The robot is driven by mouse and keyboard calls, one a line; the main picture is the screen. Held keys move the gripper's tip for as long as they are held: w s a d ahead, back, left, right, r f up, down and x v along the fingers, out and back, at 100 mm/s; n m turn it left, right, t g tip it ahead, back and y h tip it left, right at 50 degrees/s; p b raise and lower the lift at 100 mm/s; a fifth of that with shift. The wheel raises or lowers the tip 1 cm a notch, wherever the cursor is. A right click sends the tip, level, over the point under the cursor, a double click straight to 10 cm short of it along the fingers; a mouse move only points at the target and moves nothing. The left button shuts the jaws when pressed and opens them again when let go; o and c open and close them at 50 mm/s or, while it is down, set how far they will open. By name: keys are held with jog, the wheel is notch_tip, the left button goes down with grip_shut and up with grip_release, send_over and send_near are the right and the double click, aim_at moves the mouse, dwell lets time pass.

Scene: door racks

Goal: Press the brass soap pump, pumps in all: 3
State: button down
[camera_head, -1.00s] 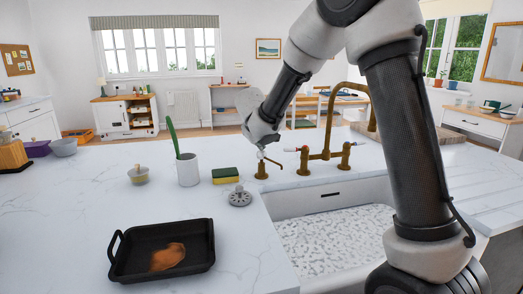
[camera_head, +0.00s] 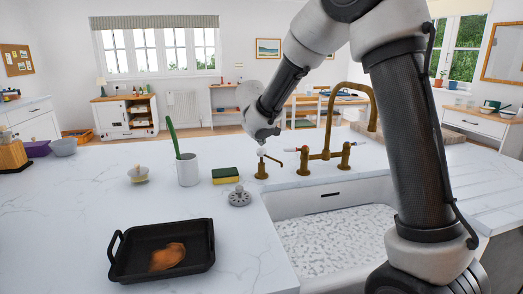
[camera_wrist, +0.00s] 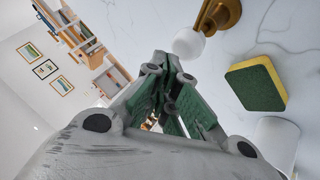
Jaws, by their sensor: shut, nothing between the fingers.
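The brass soap pump (camera_head: 261,170) stands upright on the white counter, left of the tap, with a pale knob on top and a short spout pointing right. The wrist view shows its white knob (camera_wrist: 188,43) and brass body (camera_wrist: 228,13) at the top. My gripper (camera_head: 262,139) is shut and empty, pointing down just above the pump.
The brass tap (camera_head: 325,155) and the sink (camera_head: 330,197) are close on the right. A green and yellow sponge (camera_head: 225,175), a grey strainer (camera_head: 239,197) and a white cup (camera_head: 188,171) stand left. A black tray (camera_head: 120,262) lies at the front.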

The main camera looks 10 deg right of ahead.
jog(key=shift+r, duration=0.2)
jog(key=shift+r, duration=2.45)
